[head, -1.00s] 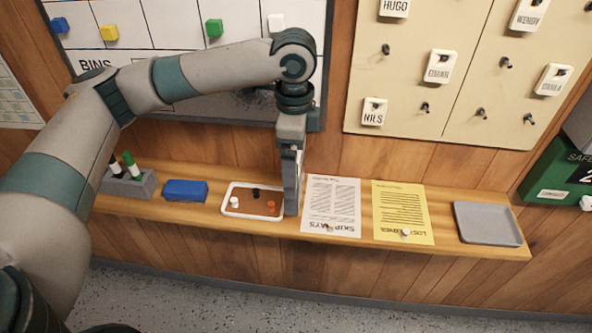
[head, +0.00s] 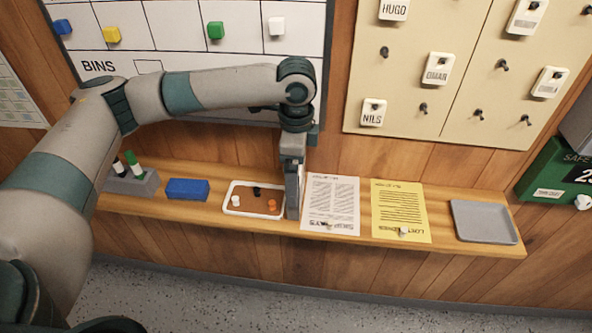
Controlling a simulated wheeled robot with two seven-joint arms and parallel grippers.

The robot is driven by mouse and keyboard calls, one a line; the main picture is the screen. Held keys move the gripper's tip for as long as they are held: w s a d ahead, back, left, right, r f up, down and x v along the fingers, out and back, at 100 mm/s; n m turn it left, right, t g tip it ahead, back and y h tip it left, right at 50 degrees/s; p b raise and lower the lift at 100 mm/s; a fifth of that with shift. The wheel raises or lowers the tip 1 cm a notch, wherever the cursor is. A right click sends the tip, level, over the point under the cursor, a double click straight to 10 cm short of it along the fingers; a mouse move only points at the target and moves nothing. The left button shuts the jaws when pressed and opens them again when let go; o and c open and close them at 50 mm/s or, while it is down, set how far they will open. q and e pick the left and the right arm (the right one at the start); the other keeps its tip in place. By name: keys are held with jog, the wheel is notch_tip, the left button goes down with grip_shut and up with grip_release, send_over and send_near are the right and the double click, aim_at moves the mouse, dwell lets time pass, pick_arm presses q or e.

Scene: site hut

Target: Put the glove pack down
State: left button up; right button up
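No glove pack can be made out in the head view. My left gripper (head: 292,212) points straight down at the shelf, between the brown tray and the white sheet. Its tips are at or just above the shelf surface. The fingers are seen edge-on, so I cannot tell whether they are apart or hold anything. My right gripper is out of view.
The wooden shelf (head: 270,229) holds a pen block (head: 130,183), blue eraser (head: 187,190), brown tray (head: 245,205) with small pieces, white sheet (head: 330,204), yellow sheet (head: 400,208) and grey tray (head: 484,222). A whiteboard (head: 180,50) and tag board (head: 440,85) hang behind.

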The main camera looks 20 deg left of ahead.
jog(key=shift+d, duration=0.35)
pick_arm(q)
jog(key=o, duration=0.8)
jog(key=shift+f, duration=0.15)
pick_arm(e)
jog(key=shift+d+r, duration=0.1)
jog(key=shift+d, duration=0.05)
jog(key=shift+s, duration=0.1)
pick_arm(q)
notch_tip(320, 180, up, 11)
jog(key=shift+r+b, duration=0.15)
jog(key=shift+b, duration=0.85)
jog(key=shift+r, duration=0.45)
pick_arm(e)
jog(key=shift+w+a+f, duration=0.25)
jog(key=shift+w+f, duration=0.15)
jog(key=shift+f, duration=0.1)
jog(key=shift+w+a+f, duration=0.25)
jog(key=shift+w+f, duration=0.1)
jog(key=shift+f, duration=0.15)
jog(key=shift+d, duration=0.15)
